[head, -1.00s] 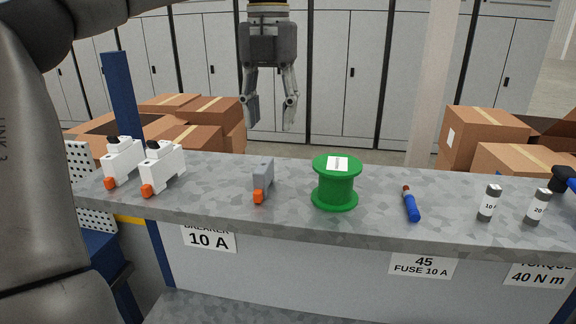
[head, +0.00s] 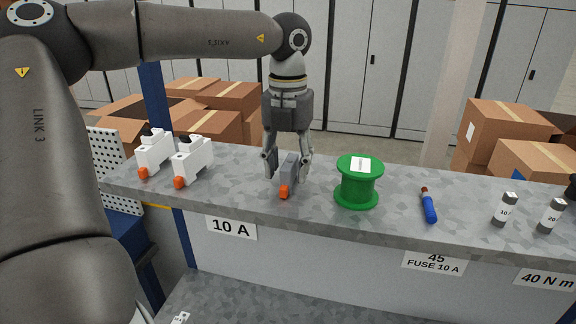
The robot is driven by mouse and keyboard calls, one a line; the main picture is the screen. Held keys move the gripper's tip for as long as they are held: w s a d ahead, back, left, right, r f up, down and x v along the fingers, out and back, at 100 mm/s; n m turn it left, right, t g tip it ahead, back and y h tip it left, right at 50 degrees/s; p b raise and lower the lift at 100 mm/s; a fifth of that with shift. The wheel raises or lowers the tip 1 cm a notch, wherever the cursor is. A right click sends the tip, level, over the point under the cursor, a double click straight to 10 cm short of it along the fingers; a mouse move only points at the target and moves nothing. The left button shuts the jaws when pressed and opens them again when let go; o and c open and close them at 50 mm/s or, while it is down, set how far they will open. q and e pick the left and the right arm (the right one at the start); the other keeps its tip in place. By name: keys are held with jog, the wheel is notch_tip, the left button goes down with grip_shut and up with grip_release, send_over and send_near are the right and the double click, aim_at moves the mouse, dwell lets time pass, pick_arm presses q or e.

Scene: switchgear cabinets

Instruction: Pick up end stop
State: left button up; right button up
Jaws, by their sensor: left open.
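The end stop (head: 290,171) is a small grey block with an orange foot, upright on the grey shelf between the white breakers and the green spool. My left gripper (head: 287,174) points straight down over it. Its fingers are open, one on each side of the end stop, with the tips low near the shelf top. I cannot tell whether either finger touches it. My right gripper is not in view.
Two white breakers (head: 193,160) with orange feet stand to the left. A green spool (head: 357,183) stands close on the right, then a blue-handled screwdriver (head: 429,207) and two grey fuses (head: 505,209). Cardboard boxes (head: 226,108) stand behind the shelf (head: 300,214).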

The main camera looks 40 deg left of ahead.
pick_arm(q)
jog(key=shift+w+f, duration=0.1)
jog(key=shift+w, duration=0.05)
jog(key=shift+d, duration=0.1)
jog(key=c, duration=0.6)
grip_shut()
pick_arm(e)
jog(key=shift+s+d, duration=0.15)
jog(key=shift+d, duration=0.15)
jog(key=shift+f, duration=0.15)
